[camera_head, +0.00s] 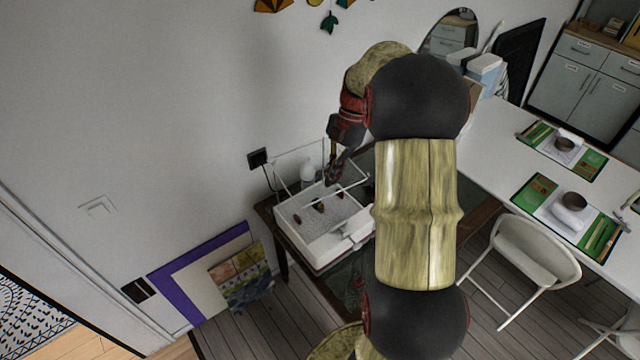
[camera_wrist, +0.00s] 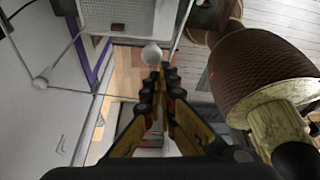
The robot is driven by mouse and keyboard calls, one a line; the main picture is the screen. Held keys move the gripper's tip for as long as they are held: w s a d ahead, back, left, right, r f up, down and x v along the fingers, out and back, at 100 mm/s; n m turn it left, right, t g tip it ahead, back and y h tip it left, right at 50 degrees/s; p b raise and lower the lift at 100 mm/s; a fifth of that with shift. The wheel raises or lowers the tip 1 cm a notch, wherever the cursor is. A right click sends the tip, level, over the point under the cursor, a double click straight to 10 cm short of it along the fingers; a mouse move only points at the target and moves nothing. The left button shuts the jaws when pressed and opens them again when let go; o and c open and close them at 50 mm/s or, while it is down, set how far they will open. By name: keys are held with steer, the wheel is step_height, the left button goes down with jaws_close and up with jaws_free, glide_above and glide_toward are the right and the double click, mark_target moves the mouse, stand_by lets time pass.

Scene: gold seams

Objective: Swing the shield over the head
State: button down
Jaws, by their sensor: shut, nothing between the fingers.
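The white grinder (camera_head: 322,240) stands on a dark table against the wall, with a grey grid top and small red and yellow pieces on it. Part of its white body and grid (camera_wrist: 118,14) shows at the top of the wrist view. A thin, pale frame, seemingly the see-through shield (camera_head: 290,154), rises at the grinder's back; its pane is hard to make out. My gripper (camera_head: 332,180) is over the grinder's back part. In the wrist view its fingers (camera_wrist: 160,76) are shut and empty, with a white round knob (camera_wrist: 152,53) just beyond the tips; contact is unclear.
A white bottle (camera_head: 308,170) stands behind the grinder, by the wall and a black socket (camera_head: 258,158). A long white table (camera_head: 500,135) with green mats and a white chair (camera_head: 535,250) are at right. Framed panels (camera_head: 205,270) lean at lower left. My arm hides the middle.

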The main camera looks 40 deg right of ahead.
steer(key=shift+w+d, duration=0.25)
steer(key=shift+d, duration=0.4)
steer(key=shift+w+d, duration=0.2)
steer(key=shift+d, duration=0.4)
